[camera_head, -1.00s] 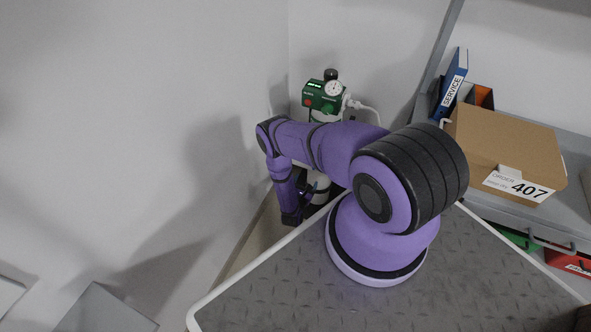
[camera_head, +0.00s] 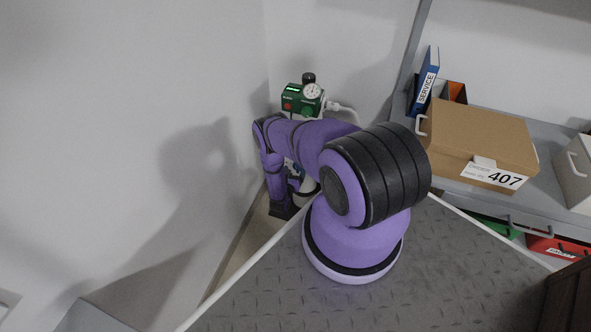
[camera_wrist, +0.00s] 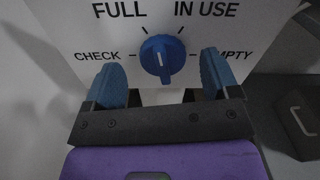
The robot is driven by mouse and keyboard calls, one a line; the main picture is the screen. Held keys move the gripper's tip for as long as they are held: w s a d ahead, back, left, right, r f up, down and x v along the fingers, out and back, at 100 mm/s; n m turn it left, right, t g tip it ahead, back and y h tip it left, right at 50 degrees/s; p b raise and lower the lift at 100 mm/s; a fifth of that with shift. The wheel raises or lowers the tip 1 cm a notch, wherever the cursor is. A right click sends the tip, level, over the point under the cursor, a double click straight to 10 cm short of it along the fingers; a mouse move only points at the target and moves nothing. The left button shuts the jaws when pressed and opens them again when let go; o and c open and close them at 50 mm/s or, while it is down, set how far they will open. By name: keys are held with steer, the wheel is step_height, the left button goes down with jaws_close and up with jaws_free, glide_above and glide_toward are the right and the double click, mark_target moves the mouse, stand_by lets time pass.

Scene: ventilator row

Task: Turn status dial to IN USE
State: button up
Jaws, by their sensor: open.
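The status dial (camera_wrist: 160,57) is a round blue knob on a white panel (camera_wrist: 80,28), seen in the wrist view. Its labels read CHECK at left, FULL at upper left, IN USE at upper right and EMPTY at right. A short white mark on the knob stands nearly upright, at none of the labels. My gripper (camera_wrist: 161,78) is open, with blue fingers on either side of the knob and a gap to each. Whether the fingertips reach the knob's depth is unclear. In the head view my arm hides the dial.
A green device with a round gauge (camera_head: 303,96) stands in the corner behind my arm. A wall is close on the left. A shelf at right holds a cardboard box (camera_head: 480,140) marked 407 and a blue SERVICE binder (camera_head: 427,82).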

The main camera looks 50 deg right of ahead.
steer(key=shift+x, duration=1.1)
steer(key=c, duration=0.9)
steer(key=shift+m, duration=0.7)
steer(key=m, duration=0.3)
steer(key=shift+s+d, duration=0.15)
steer(key=shift+s, duration=0.1)
steer(key=shift+s+f+m, duration=0.1)
steer(key=shift+s+m, duration=0.1)
steer(key=shift+m, duration=1.5)
